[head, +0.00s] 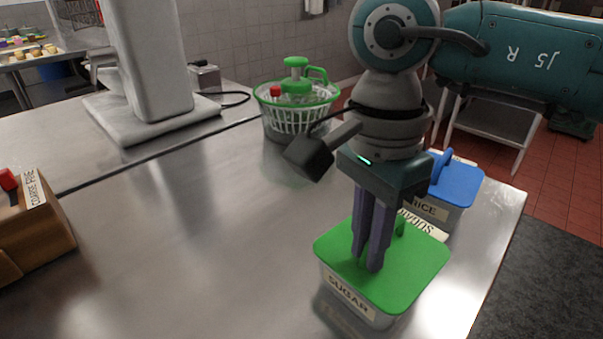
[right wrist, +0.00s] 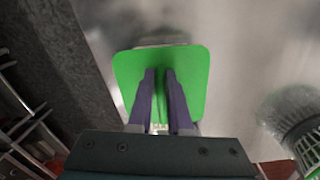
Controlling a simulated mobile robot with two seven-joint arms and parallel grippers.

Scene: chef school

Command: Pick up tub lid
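The tub lid (head: 425,255) is a flat green square with an upright ridge handle. In the head view it lies on the tub labelled SUGAR (head: 347,296) at the lower right; it also fills the middle of the right wrist view (right wrist: 132,82). My right gripper (head: 367,262) points down from above, with its two purple fingers at the lid's middle. The fingers are close together on both sides of the handle and look shut on it. They hide part of the handle. My left gripper is not in view.
A tub with a blue lid (head: 462,186), labelled RICE, stands just behind. A green-and-white salad spinner (head: 298,110) stands at the back. A wooden block (head: 35,235) is at the left edge. The steel counter (head: 190,230) between them is clear; its right edge is near the tubs.

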